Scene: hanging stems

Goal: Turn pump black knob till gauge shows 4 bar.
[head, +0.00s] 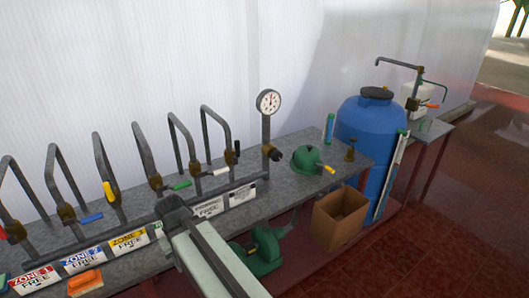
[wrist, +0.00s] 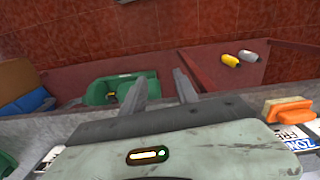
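The round white gauge (head: 268,101) stands on a grey pipe at the back of the bench. Its needle is too small to read. A black knob (head: 271,152) sits on a brass fitting low on that pipe. A green pump (head: 265,250) is below the bench front; a green body also shows in the wrist view (wrist: 115,90), partly behind a finger. My gripper (wrist: 160,82) has its two dark fingers apart, with nothing between them. It points down toward the red floor, away from the knob.
Several bent pipes with coloured handles line the bench to the left, behind zone signs (head: 130,241). A green dome (head: 309,160) stands right of the knob. A blue barrel (head: 368,125) and cardboard box (head: 340,217) stand at right. An orange block (head: 85,282) lies at the front left.

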